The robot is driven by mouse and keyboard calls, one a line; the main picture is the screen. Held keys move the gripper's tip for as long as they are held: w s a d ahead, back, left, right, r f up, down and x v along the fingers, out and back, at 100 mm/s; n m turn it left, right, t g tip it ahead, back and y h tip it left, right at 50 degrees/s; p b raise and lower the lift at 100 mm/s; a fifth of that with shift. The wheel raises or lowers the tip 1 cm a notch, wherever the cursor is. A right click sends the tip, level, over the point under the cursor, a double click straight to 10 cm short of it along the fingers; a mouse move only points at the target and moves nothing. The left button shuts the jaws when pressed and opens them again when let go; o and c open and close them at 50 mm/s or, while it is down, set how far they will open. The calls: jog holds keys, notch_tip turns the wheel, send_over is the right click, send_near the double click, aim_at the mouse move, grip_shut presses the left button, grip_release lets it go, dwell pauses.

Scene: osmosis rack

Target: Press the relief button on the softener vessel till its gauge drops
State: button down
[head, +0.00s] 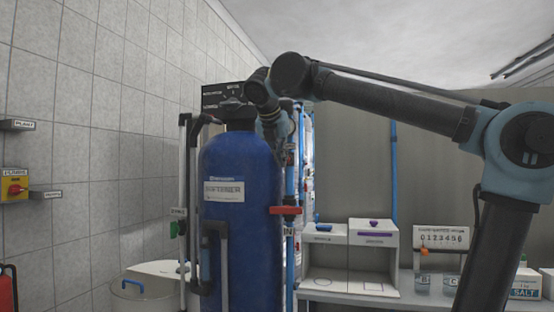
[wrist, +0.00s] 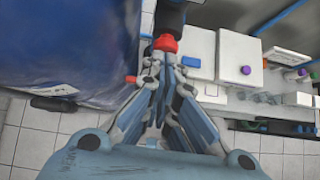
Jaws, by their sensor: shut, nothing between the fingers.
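The softener vessel (head: 240,180) is a tall blue tank with a white label and a dark control head (head: 228,98). It also fills the upper left of the wrist view (wrist: 70,50). My gripper (wrist: 165,62) is shut and empty, beside the vessel's right side. In the head view only part of it shows, next to the vessel's upper right. A red part (wrist: 165,43) appears just beyond its fingertips; contact cannot be told. A small red piece (wrist: 130,79) shows left of the fingers. I cannot identify the relief button or the gauge for certain.
A blue pipe with a red valve handle (head: 285,210) and an IN tag stands right of the vessel. White boxes (head: 373,233) stand on a bench farther right, with jars and a salt pack. Grey pipes stand left of the vessel. A tiled wall (head: 80,120) runs along the left.

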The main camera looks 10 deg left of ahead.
jog(key=shift+w, duration=0.15)
jog(key=shift+w+d+r, duration=0.1)
jog(key=shift+w, duration=0.55)
dwell(0.8)
jog(key=s+f+v, duration=0.2)
jog(key=v, duration=1)
jog(key=shift+s+a+r, duration=0.25)
jog(key=shift+s, duration=0.1)
